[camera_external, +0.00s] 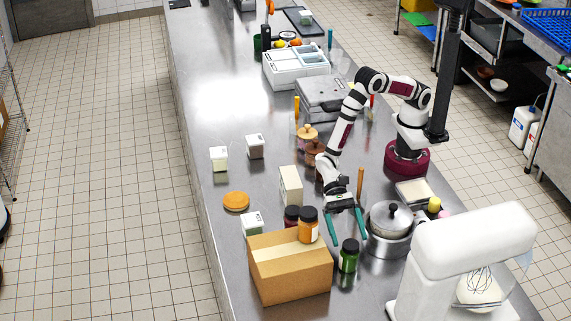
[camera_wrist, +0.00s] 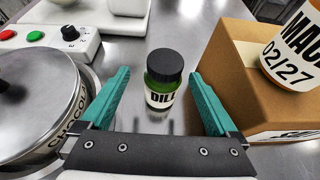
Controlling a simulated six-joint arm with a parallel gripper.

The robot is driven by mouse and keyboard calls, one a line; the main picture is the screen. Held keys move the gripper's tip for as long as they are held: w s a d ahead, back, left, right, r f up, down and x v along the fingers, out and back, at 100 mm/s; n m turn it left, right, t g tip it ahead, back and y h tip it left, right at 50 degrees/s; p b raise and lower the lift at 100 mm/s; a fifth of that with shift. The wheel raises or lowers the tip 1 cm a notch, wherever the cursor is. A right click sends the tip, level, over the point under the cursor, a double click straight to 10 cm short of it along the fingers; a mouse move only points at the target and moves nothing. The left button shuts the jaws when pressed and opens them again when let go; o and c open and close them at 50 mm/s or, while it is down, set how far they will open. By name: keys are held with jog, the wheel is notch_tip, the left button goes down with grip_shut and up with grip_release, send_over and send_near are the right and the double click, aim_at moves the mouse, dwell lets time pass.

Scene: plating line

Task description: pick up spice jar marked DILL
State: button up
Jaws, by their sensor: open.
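The spice jar marked DILL (camera_external: 348,256) is green with a black lid and stands upright on the steel counter, just right of a cardboard box. In the wrist view the DILL jar (camera_wrist: 162,84) shows its pale label between and beyond my open fingers. My gripper (camera_external: 346,228) has teal fingers, spread wide and empty, above the counter behind the jar. In the wrist view my gripper (camera_wrist: 160,82) has one finger on each side of the jar, with gaps and no contact that I can see.
The cardboard box (camera_external: 290,277) stands close left of the jar, with an orange jar (camera_external: 308,226) on or behind its top edge. A lidded pot (camera_external: 388,244) stands close right. A white stand mixer (camera_external: 455,255) is at the lower right. The counter's left edge strip is clear.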

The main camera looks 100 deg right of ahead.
aim_at(354, 259)
jog(key=x, duration=0.7)
jog(key=shift+w+a+r, duration=0.25)
jog(key=shift+w, duration=0.05)
grip_shut()
